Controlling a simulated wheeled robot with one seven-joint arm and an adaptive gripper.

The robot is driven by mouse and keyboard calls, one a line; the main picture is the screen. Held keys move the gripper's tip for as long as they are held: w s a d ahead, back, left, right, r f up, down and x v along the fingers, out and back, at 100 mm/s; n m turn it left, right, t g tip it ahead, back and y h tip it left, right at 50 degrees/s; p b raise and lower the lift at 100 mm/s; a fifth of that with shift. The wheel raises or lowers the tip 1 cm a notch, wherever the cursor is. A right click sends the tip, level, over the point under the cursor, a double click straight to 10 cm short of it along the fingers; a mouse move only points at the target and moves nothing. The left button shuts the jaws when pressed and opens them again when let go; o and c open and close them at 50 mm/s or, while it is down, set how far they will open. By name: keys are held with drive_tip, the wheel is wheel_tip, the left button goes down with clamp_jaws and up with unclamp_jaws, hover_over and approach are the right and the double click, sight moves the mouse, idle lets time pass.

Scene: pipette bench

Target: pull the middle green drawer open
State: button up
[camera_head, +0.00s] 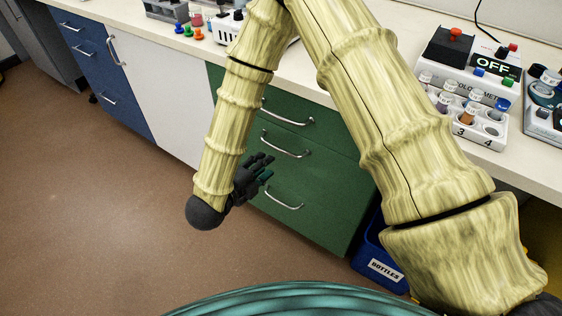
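The green cabinet has three drawers with curved metal handles. The middle green drawer (318,171) looks shut, its front flush with the others. Its handle (287,151) is in plain view, while the left part of its front is hidden behind my arm and gripper. My dark gripper (267,167) is left of and below this handle in the picture, its fingers pointing toward the cabinet. It looks apart from the handle and holds nothing that I can see. The fingers are small and dark, so their opening is unclear.
The top green drawer (325,125) and bottom green drawer (320,215) look shut. A blue bin labelled BOTTLES (378,250) stands right of the cabinet. A white cabinet door (160,90) and blue drawers (100,65) are left. The brown floor (90,200) is clear.

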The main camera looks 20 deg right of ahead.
sight(280, 151)
drive_tip(key=shift+m+h, duration=0.3)
drive_tip(key=shift+m, duration=0.4)
drive_tip(key=x, duration=0.6)
drive_tip(key=b+x, duration=0.1)
drive_tip(key=x, duration=0.3)
drive_tip(key=shift+w+d+r, duration=0.1)
drive_tip(key=shift+d+r, duration=0.05)
drive_tip(key=shift+r, duration=0.1)
clamp_jaws()
